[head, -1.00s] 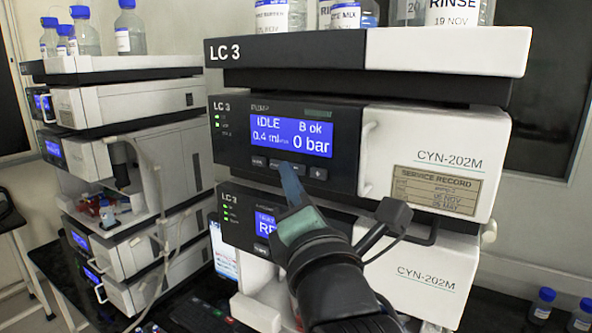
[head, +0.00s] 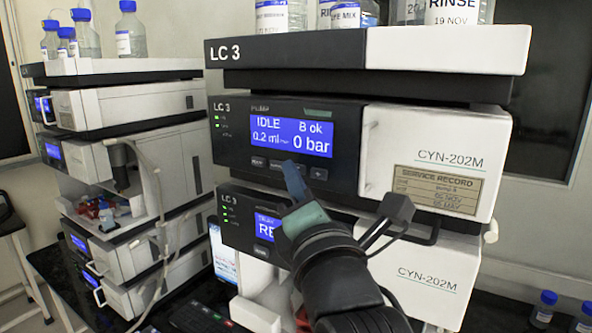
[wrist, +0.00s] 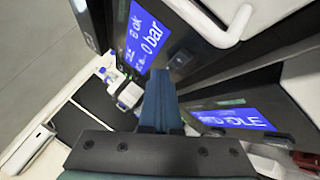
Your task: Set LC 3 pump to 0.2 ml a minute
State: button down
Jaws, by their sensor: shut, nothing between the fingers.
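The LC 3 pump module (head: 228,150) is in the middle of the LC 3 stack in the head view. Its blue display (head: 290,138) reads IDLE, B ok, 0.2 ml/min and 0 bar. A row of small dark buttons (head: 258,162) lies under the display. My gripper (head: 292,175) is shut and empty, with its blue fingertips just below and in front of the button row. It covers part of the row, and I cannot tell whether it touches a button. The wrist view shows the shut fingers (wrist: 160,98) and the tilted pump display (wrist: 146,38).
Below the pump is another LC 3 module with a blue display (head: 265,227), partly behind my arm. A white handle (head: 370,155) sticks out right of the pump display. Bottles stand on top of the stack. Another instrument stack (head: 130,110) stands at left.

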jog(key=shift+s, duration=0.1)
jog(key=shift+s+a, duration=0.45)
jog(key=shift+s, duration=0.15)
jog(key=shift+b, duration=0.3)
jog(key=shift+s+a, duration=0.75)
jog(key=shift+s, duration=0.25)
jog(key=shift+s+a, duration=0.7)
jog(key=shift+s, duration=0.3)
jog(key=shift+b, duration=0.3)
jog(key=s+r+m+t+h+b, duration=0.1)
jog(key=s+r+m, duration=0.4)
jog(key=m, duration=0.8)
jog(key=s+r+m+t+h+b, duration=0.1)
jog(key=s+r+m+t+b, duration=0.2)
jog(key=m, duration=1)
jog(key=s+r+t, duration=0.2)
jog(key=s+t, duration=0.1)
jog(key=s, duration=0.1)
jog(key=shift+s+d+r+h, duration=0.15)
jog(key=shift+s+r+h, duration=0.05)
jog(key=shift+r+h, duration=0.2)
